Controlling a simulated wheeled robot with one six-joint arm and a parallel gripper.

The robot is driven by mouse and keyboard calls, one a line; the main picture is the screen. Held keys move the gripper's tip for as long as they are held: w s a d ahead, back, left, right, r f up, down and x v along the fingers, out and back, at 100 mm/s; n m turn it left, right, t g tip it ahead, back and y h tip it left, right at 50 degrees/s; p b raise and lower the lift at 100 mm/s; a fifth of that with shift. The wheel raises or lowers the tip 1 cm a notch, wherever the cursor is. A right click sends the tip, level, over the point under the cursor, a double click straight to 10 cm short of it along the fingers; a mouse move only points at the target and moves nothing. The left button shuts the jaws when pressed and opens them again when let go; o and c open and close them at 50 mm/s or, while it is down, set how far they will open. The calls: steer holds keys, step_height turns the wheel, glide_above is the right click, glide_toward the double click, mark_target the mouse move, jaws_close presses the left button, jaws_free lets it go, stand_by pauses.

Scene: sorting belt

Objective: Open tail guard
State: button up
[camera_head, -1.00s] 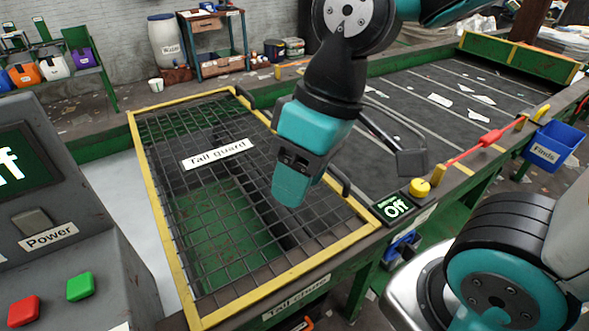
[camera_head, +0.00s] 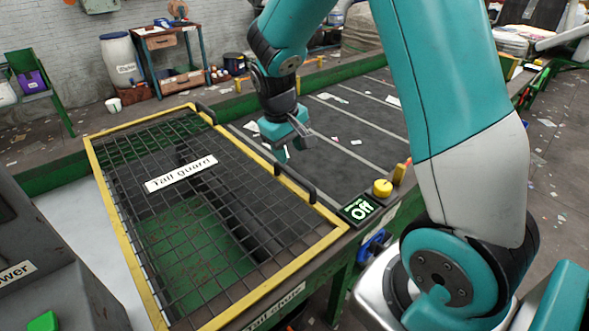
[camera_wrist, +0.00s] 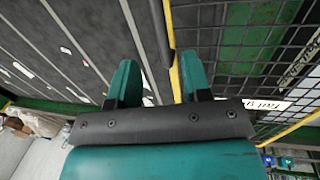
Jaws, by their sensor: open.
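The tail guard is a black wire mesh in a yellow frame (camera_head: 113,204) with a white "Tail guard" label (camera_head: 181,173). It lies flat and closed over the belt's near end, with green and dark parts showing beneath. A black bar handle (camera_head: 295,184) sits on its right edge, nearer the front. My gripper (camera_head: 288,148) is open and empty, pointing down above the dark belt just beyond that edge. In the wrist view my gripper's fingers (camera_wrist: 155,78) are apart, and a dark handle bar (camera_wrist: 160,30) shows between them in the picture, beside the yellow frame (camera_wrist: 174,70). I cannot tell its distance.
A second black handle (camera_head: 205,112) is on the guard's far right corner. The dark belt (camera_head: 345,135) carries scattered scraps. A control console (camera_head: 45,265) stands at left.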

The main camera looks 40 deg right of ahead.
mark_target(295, 174)
steer(key=f, duration=0.2)
steer(key=d+f, duration=0.1)
steer(key=f, duration=0.2)
steer(key=f+p, duration=0.1)
steer(key=f, duration=0.1)
steer(key=shift+d+f, duration=0.25)
steer(key=shift+f, duration=0.15)
jaws_close()
